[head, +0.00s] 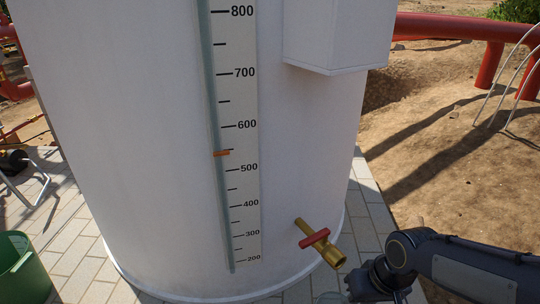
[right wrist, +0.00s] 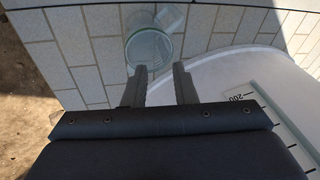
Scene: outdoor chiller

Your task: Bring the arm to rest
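My right arm comes in at the lower right of the head view, its gripper end (head: 378,284) partly cut off by the bottom edge. In the right wrist view my right gripper (right wrist: 159,67) shows two dark fingers apart with nothing held between them. A clear glass beaker (right wrist: 149,47) with a handle is on the paving beyond the fingertips, apart from them. A glass rim (head: 333,297) shows at the bottom of the head view. A brass tap (head: 332,254) on the tank has a red handle (head: 314,238) lying across its pipe. My left gripper is not in view.
The large white tank (head: 150,130) fills the middle, with a scale (head: 243,130) and an orange marker (head: 221,153) between 500 and 600. A green bucket (head: 22,268) stands lower left. Red pipes (head: 465,27) run at the upper right. Grey paving surrounds the tank.

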